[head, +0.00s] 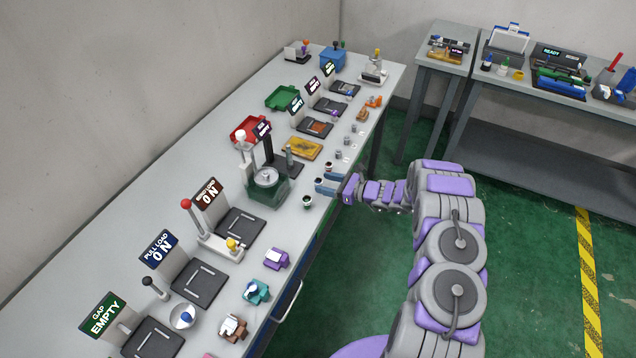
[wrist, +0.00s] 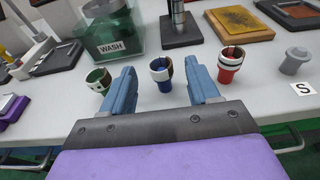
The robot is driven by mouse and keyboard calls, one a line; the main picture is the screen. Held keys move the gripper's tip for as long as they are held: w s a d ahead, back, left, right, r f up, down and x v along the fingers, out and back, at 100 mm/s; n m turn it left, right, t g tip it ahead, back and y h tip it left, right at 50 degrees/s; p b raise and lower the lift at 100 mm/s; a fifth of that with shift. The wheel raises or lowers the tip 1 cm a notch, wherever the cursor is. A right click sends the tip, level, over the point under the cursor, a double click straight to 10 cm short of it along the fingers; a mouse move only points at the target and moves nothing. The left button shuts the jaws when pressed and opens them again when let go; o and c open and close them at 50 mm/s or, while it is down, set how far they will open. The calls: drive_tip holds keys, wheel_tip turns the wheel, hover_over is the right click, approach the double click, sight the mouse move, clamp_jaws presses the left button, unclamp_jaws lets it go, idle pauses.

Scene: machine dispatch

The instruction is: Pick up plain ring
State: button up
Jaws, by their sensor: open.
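Three small tapered cup-like pieces stand in a row in the wrist view. One is green with white and dark parts (wrist: 99,80), one blue with a pale rim and a brown-black side (wrist: 161,74), one red with white bands (wrist: 229,64). I cannot tell for sure which is the plain ring. My gripper (wrist: 160,66) is open, its two blue fingers pointing at the blue piece, which shows between and just beyond the tips. In the head view my gripper (head: 328,183) is at the bench's front edge, between the green piece (head: 307,202) and the red piece (head: 328,167).
A grey plug (wrist: 293,62) stands right of the red piece, by an "S" label (wrist: 303,88). Behind the row are a green WASH box (wrist: 110,37), a dark base with a metal post (wrist: 180,32) and a yellow-brown pad (wrist: 238,22). The strip between is clear.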

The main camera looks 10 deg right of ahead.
drive_tip(key=shift+x, duration=1.15)
drive_tip(key=shift+d+r, duration=0.1)
drive_tip(key=shift+d, duration=0.1)
drive_tip(key=shift+c, duration=1.1)
clamp_jaws()
